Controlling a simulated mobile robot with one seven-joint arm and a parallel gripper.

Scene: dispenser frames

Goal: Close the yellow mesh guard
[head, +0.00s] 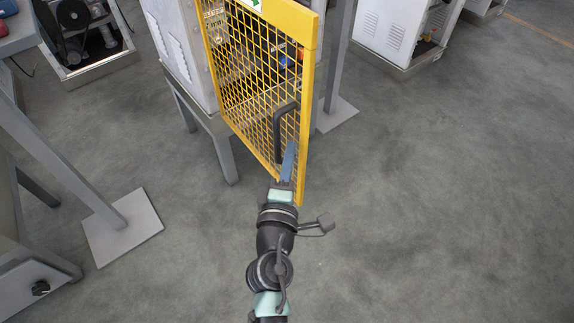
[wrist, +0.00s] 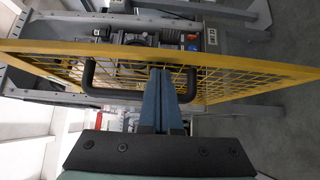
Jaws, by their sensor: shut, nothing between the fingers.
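The yellow mesh guard (head: 308,110) stands upright in the head view, reaching out past the grey cabinet towards me, and looks swung open. It also crosses the wrist view, where its yellow frame (wrist: 245,67) is seen edge-on. A black U-shaped handle (head: 279,133) is on the guard; in the wrist view the handle (wrist: 89,76) shows on both sides of my fingers. My gripper (head: 291,146) is shut and empty, its blue fingers (wrist: 162,70) pointing at the mesh by the handle. I cannot tell whether the fingers touch the handle or mesh.
The grey cabinet (head: 182,45) on legs stands behind and left of the guard. A post with a flat foot (head: 338,114) stands just behind it. Another post foot (head: 122,226) is at the left. The floor (head: 440,210) to the right is clear.

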